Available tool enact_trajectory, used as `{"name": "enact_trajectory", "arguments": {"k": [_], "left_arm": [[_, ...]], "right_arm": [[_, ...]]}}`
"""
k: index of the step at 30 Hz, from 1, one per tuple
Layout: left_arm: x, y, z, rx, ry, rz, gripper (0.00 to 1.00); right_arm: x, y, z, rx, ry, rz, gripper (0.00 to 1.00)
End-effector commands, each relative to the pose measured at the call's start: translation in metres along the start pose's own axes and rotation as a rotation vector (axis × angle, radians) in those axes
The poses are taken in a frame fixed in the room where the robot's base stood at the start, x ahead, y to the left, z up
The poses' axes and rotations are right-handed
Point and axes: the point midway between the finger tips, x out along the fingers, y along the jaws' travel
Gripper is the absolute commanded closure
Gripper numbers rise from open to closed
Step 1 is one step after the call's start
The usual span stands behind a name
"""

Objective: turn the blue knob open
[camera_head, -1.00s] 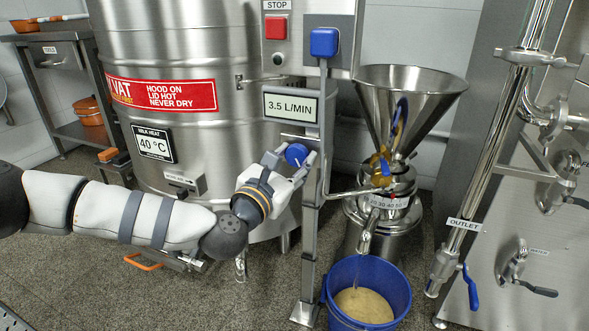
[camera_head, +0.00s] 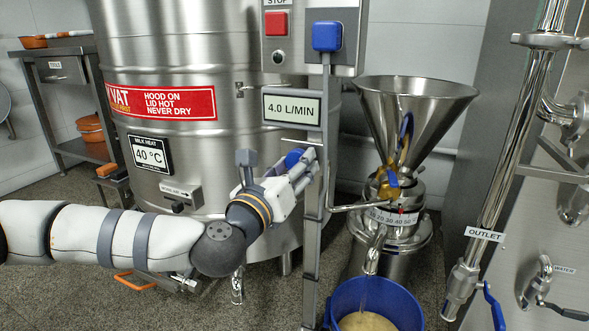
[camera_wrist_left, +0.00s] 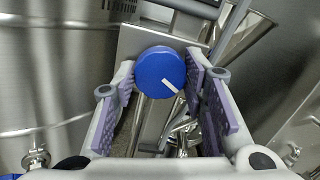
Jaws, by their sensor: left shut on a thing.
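The blue knob (camera_head: 293,158) sits on the post below the flow display (camera_head: 292,109), which reads 4.0 L/MIN. It is partly hidden by my left gripper (camera_head: 305,164) in the head view. In the left wrist view the round blue knob (camera_wrist_left: 160,72) carries a white mark pointing to the lower right. The fingers of my left gripper (camera_wrist_left: 166,84) stand on both sides of the knob and are shut on it. My right gripper is in neither view.
A steel hopper (camera_head: 412,110) stands right of the post, above a blue bucket (camera_head: 400,295) of pale liquid. The steel vat (camera_head: 200,60) is behind my left arm. An outlet pipe (camera_head: 497,190) with a blue handle stands at the right.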

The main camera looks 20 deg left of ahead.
Motion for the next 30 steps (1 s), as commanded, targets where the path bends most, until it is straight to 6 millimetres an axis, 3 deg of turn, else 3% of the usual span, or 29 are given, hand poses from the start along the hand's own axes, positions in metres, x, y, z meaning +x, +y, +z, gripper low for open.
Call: {"name": "enact_trajectory", "arguments": {"k": [13,14,16,25,30], "left_arm": [[0.0,-0.001,-0.001,-0.01,0.002,-0.002,0.89],[0.0,-0.001,-0.001,-0.01,0.002,-0.002,0.54],[0.0,-0.001,-0.001,-0.01,0.002,-0.002,0.41],[-0.002,0.0,0.0,-0.008,0.001,0.0,0.41],[-0.033,0.0,0.0,-0.009,0.002,-0.001,0.41]], "right_arm": [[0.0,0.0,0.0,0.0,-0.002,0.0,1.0],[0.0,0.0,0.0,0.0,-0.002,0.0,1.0],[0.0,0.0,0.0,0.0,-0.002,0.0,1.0],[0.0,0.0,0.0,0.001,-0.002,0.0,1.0],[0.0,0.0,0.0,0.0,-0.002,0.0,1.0]]}}
